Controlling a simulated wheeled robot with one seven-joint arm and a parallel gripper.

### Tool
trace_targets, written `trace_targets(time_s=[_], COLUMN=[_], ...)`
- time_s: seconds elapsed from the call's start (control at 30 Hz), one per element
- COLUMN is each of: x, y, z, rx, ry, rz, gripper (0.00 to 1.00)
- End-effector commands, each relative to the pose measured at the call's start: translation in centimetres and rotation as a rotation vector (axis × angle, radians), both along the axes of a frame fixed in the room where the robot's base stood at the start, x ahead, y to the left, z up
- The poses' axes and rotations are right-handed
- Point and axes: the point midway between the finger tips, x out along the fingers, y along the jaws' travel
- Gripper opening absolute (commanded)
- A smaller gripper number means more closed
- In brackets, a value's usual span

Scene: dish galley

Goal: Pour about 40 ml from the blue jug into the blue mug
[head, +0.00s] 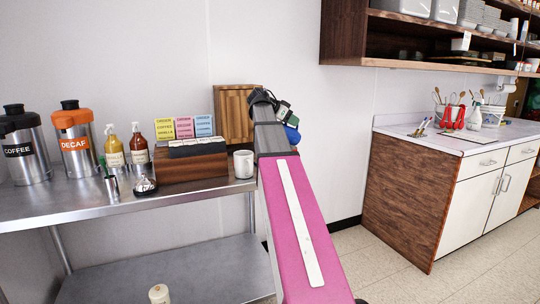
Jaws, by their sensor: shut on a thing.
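My arm reaches forward over the right end of the steel counter, and my gripper (286,115) is at its far end, small and partly hidden by the arm. A blue rounded thing, which looks like the blue jug (292,134), shows just below and right of the gripper, held in it. Most of it is hidden behind the arm, so its tilt and contents cannot be told. No blue mug shows in the head view; the arm covers part of the counter's right end.
A white mug (243,164) stands on the steel counter (105,207), close left of my arm. Left of it are a wooden box (190,168) with cards, syrup bottles (138,150) and two coffee urns (75,140). A wooden board (235,113) leans behind. Floor is open at right, before a cabinet (410,195).

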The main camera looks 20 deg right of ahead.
Motion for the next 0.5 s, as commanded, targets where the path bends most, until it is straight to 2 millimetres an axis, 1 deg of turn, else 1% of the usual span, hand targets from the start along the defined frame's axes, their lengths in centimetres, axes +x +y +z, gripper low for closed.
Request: trace_targets(time_s=[0.03,0.1,0.37,0.5], x=[0.11,0.07,0.01,0.07], y=[-0.42,-0.65,-0.79,-1.01], z=[0.33,0.40,0.37,0.54], rx=[0.038,0.087,0.151,0.236], ry=[-0.005,-0.008,-0.008,-0.012], rz=[-0.002,-0.002,-0.001,-0.001], gripper=[0.00,0.00,0.00,0.00])
